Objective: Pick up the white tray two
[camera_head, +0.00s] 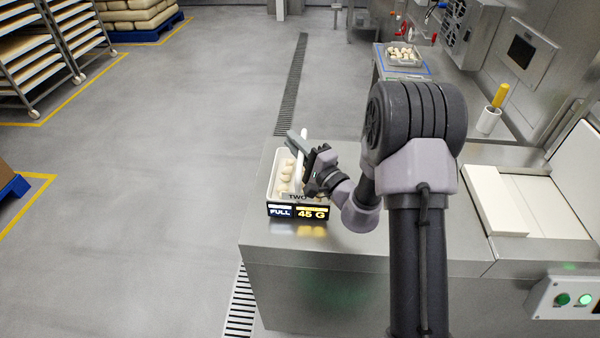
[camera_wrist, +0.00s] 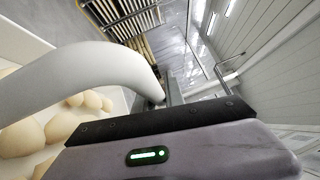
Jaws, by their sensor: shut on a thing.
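The white tray two (camera_head: 274,190) stands on the left end of the steel counter, with an arched white handle. Its front carries a "TWO" label and a dark display reading "FULL" and "45 G". Several pale pasta pieces (camera_head: 286,172) lie in it. My gripper (camera_head: 299,150) is at the handle, over the tray, and is shut on it. In the wrist view the white handle (camera_wrist: 80,75) arches close in front of the camera, running to the jaws, with pasta pieces (camera_wrist: 62,125) below it. The fingertips are mostly hidden there.
The steel counter (camera_head: 300,245) has bare room in front of and behind the tray. A white slab (camera_head: 493,200) lies to the right. Another tray of pasta (camera_head: 403,57) stands on a farther table. A yellow-handled tool in a white cup (camera_head: 488,120) stands at the back right.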

